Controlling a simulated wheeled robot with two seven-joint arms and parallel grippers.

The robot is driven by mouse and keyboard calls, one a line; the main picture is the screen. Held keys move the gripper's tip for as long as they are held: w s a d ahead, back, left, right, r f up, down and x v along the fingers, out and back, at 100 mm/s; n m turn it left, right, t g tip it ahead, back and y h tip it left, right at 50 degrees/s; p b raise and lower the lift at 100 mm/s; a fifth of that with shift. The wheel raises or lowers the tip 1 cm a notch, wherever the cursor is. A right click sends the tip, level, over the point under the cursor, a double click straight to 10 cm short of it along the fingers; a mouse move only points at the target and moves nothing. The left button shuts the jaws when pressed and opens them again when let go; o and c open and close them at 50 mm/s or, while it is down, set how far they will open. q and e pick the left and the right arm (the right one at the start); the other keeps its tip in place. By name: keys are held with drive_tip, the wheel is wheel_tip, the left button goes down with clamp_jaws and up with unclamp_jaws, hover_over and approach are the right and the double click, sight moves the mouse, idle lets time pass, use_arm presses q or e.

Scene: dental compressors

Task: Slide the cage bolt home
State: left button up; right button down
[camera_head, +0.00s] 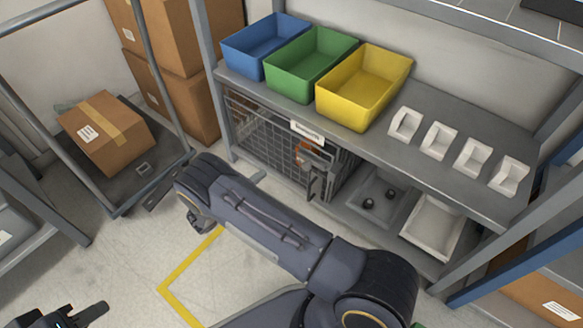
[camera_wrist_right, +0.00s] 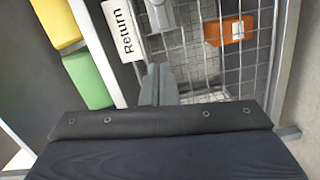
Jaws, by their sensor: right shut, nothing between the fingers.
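The wire cage (camera_head: 265,140) stands under the grey shelf top, with a "Return" label (camera_head: 307,131) above it. A grey fitting (camera_head: 314,160), perhaps the bolt and its bracket, is at the right of the cage front. In the right wrist view, a grey fitting (camera_wrist_right: 160,14) lies just beyond the fingertips, beside the label (camera_wrist_right: 122,30). My right gripper (camera_wrist_right: 158,72) is shut and empty in front of the mesh; contact is unclear. My right arm hides it in the head view. My left gripper (camera_head: 82,314) is at the lower left, cut off by the frame edge.
Blue (camera_head: 264,45), green (camera_head: 310,64) and yellow (camera_head: 364,86) bins and several white holders stand on the shelf. An orange item (camera_wrist_right: 230,30) shows behind the mesh. A trolley with a carton (camera_head: 106,132) stands left. Floor is clear around the yellow line (camera_head: 180,298).

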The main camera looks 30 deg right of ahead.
sight(308, 169)
drive_tip(key=d+b, duration=0.1)
drive_tip(key=d, duration=0.2)
drive_tip(key=d+b, duration=0.1)
drive_tip(key=d, duration=0.3)
drive_tip(key=d+f+b, duration=0.1)
drive_tip(key=d, duration=0.3)
drive_tip(key=shift+s+d, duration=0.35)
drive_tip(key=shift+s, duration=0.1)
drive_tip(key=shift+s, duration=0.1)
drive_tip(key=shift+s+d+p, duration=0.2)
drive_tip(key=shift+s+d, duration=0.2)
drive_tip(key=shift+s, duration=0.5)
drive_tip(key=shift+s+d+p, duration=0.15)
drive_tip(key=shift+s+d, duration=0.2)
drive_tip(key=shift+s, duration=0.5)
